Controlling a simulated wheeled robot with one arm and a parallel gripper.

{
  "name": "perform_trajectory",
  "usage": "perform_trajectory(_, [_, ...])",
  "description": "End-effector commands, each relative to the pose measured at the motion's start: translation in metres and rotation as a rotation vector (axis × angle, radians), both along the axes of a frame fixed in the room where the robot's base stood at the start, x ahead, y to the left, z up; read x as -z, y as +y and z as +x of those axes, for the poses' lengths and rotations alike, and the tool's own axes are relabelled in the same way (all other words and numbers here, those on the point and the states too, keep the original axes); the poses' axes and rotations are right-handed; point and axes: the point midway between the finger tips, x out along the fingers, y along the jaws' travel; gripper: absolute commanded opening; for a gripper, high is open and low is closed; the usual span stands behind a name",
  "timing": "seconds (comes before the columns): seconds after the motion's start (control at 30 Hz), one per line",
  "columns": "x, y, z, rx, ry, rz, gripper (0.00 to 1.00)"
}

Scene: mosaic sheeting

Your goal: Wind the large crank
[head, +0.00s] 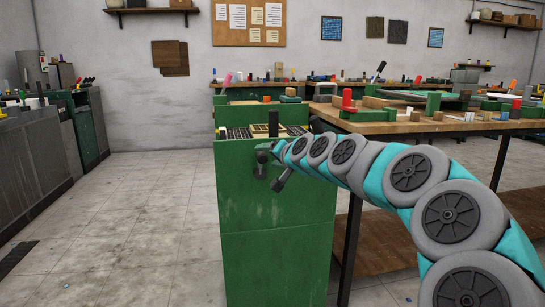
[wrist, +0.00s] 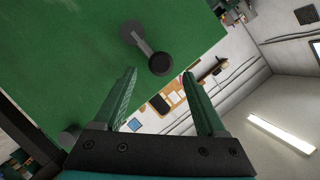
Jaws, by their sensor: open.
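The crank (wrist: 143,45) is dark grey, with a round hub, a short arm and a black knob, on the green cabinet face in the wrist view. In the head view the crank (head: 261,171) sits high on the cabinet's front, beside my wrist. My gripper (wrist: 160,74) is open and empty. Its two green fingers point at the cabinet, and the knob shows ahead of the gap between their tips. I see no contact. In the head view the fingers are hard to make out against the green.
The green cabinet (head: 275,255) stands in the middle. A slanted dark handle (head: 281,180) sticks out right of the crank. A wooden table (head: 385,127) with many small items stands to the right.

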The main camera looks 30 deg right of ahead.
Motion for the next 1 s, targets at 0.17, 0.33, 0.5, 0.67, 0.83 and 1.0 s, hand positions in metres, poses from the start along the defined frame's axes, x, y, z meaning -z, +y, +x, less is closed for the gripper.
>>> perform_trajectory(0.17, [0.009,0.001,0.026,-0.002,0.003,0.001,0.74])
perform_trajectory(0.33, [0.013,0.001,0.042,-0.001,0.002,0.0,0.74])
perform_trajectory(0.5, [0.016,0.002,0.049,-0.003,0.004,0.0,0.74])
perform_trajectory(0.67, [0.016,0.001,0.05,-0.002,0.003,0.0,0.74])
perform_trajectory(0.83, [0.015,0.001,0.05,-0.002,0.003,0.0,0.66])
perform_trajectory(1.0, [0.015,0.001,0.05,-0.002,0.003,0.0,0.47])
